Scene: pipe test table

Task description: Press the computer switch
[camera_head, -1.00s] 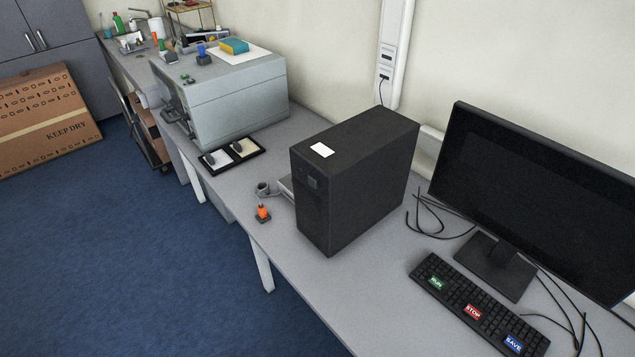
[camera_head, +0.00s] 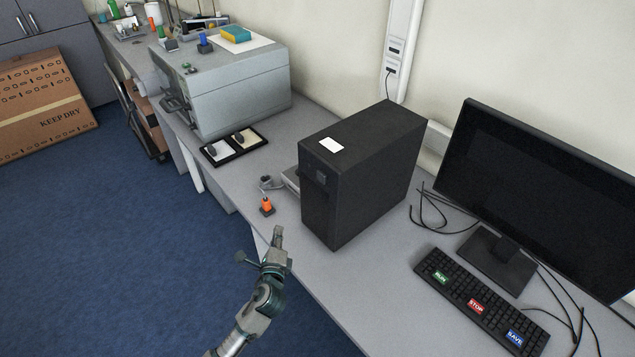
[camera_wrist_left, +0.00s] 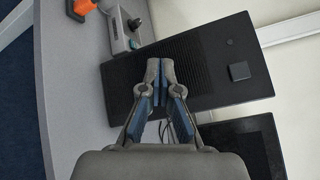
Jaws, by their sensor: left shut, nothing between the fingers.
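The black computer tower (camera_head: 365,170) stands upright on the grey bench, with a white label on top. A small dark square (camera_head: 320,177), which looks like its switch, is high on the front panel. In the left wrist view the tower's front (camera_wrist_left: 200,62) lies behind my fingers, and the square (camera_wrist_left: 239,71) shows to their right. My left gripper (camera_head: 278,232) is at the bench's front edge, in front of the tower and below the square. Its fingers (camera_wrist_left: 159,66) are closed together and empty. They look apart from the tower. My right gripper is out of view.
An orange-topped device (camera_head: 267,206) and a grey box with a knob (camera_wrist_left: 125,28) sit left of the tower. The monitor (camera_head: 545,195), keyboard (camera_head: 480,303) and loose cables are to the right. A black tray (camera_head: 234,146) lies farther back.

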